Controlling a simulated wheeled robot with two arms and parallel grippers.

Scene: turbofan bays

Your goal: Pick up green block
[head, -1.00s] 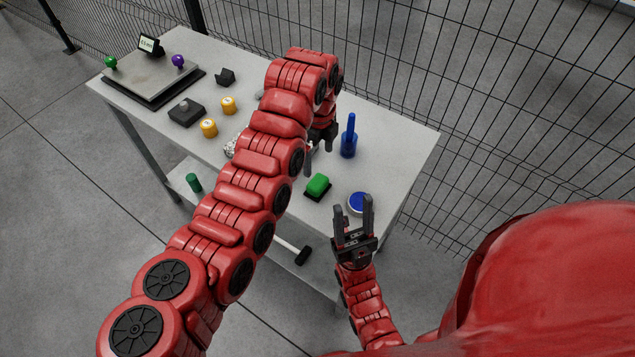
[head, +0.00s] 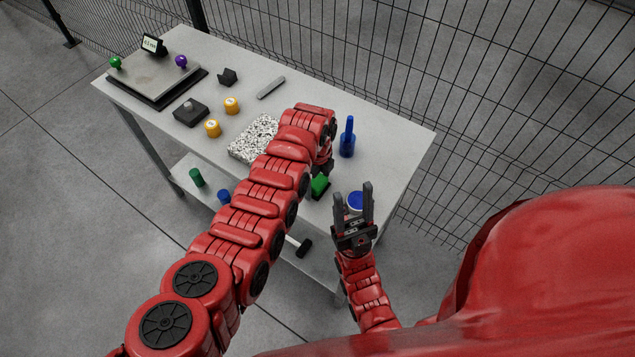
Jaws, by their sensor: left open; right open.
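The green block (head: 320,185) sits on a dark base on the table (head: 262,64), towards its right end. My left arm reaches across from the left and covers part of it. My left gripper (head: 323,174) is at the block's upper left, mostly hidden by its own arm; whether it touches the block cannot be told. My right gripper (head: 353,197) is open and empty, fingers pointing up in the picture, at the table's front right edge, to the right of the green block.
A blue bottle (head: 347,140) stands behind the block, and a blue round item (head: 356,202) lies behind my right gripper's fingers. A speckled slab (head: 254,138), yellow pieces (head: 213,128) and a scale (head: 153,77) are further left. A wire fence (head: 400,70) runs behind the table.

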